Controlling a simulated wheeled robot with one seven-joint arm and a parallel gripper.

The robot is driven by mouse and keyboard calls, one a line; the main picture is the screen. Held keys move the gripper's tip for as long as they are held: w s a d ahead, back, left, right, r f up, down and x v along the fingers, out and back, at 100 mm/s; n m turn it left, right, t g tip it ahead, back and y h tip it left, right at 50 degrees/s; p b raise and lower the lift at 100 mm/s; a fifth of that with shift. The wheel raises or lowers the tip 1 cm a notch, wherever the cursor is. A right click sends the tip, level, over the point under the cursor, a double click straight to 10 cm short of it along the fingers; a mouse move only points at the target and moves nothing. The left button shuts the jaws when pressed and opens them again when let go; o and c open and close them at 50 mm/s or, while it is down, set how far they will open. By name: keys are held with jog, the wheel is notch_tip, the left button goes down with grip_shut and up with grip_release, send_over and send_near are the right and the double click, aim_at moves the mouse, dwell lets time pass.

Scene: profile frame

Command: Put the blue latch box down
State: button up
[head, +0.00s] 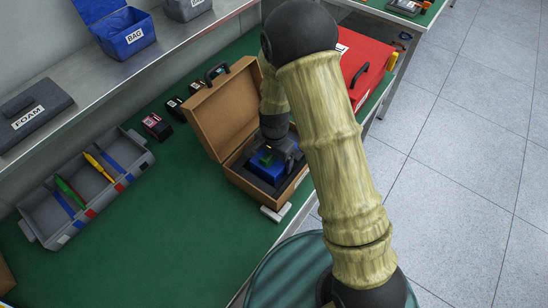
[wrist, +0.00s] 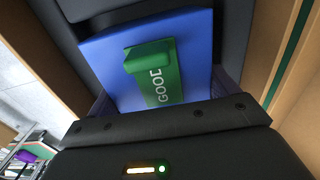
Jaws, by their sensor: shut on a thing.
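The blue latch box (head: 262,173) is inside the open brown case (head: 222,112), over its dark lining. In the wrist view the blue box (wrist: 112,62) fills the middle, with a green latch (wrist: 152,75) reading "GOOD" on its face. My gripper (head: 277,157) reaches down into the case and is shut on the blue box. The fingertips are mostly hidden by my wrist and the box. I cannot tell whether the box rests on the lining or hangs just above it.
A grey divided tray (head: 45,205) with tools lies left on the green bench (head: 150,215). A red case (head: 366,62) stands beyond my arm.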

jog(key=shift+w+f, duration=0.1)
jog(key=shift+f, duration=0.1)
jog(key=o, duration=1.5)
jog(key=shift+c, duration=0.2)
jog(key=shift+r, duration=0.15)
notch_tip(320, 180, up, 12)
jog(key=shift+r+b, duration=0.1)
jog(key=shift+b, duration=0.25)
